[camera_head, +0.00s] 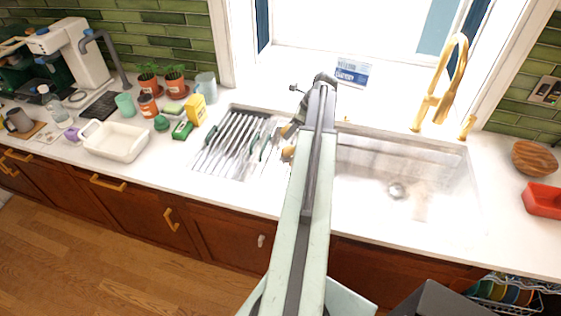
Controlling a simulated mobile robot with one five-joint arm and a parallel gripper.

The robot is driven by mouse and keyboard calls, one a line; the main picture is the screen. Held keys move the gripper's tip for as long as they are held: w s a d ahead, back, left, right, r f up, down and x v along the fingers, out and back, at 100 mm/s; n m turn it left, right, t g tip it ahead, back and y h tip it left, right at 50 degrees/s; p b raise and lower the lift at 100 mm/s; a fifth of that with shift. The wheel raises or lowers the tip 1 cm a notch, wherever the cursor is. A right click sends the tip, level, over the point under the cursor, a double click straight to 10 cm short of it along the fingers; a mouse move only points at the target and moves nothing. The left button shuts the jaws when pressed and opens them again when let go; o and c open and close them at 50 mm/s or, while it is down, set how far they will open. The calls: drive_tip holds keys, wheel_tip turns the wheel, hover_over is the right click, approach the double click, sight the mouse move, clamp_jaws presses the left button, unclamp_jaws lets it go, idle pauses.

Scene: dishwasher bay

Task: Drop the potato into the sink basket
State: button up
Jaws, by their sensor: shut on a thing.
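My arm reaches over the counter, and my gripper (289,132) hangs at the left of its far end, partly hidden by the arm. It is shut on a small brown-tan thing, which looks like the potato (288,152), just left of the arm. The white sink (455,190) lies right of the arm, with a round drain near its middle. Left of the gripper is a slatted metal rack (228,142) set into the counter. I cannot tell which of these is the sink basket; the arm covers the area between them.
A gold faucet (446,85) stands behind the sink. A wooden bowl (535,158) and a red container (543,200) are at the far right.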

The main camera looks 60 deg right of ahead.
wheel_tip(320, 180, down, 6)
drive_tip(key=b, duration=0.6)
drive_tip(key=shift+s+d, duration=0.15)
drive_tip(key=o, duration=1.5)
drive_tip(key=shift+o, duration=0.2)
drive_tip(key=p+v, duration=0.7)
drive_tip(key=shift+s+r, duration=0.2)
drive_tip(key=shift+r, duration=0.2)
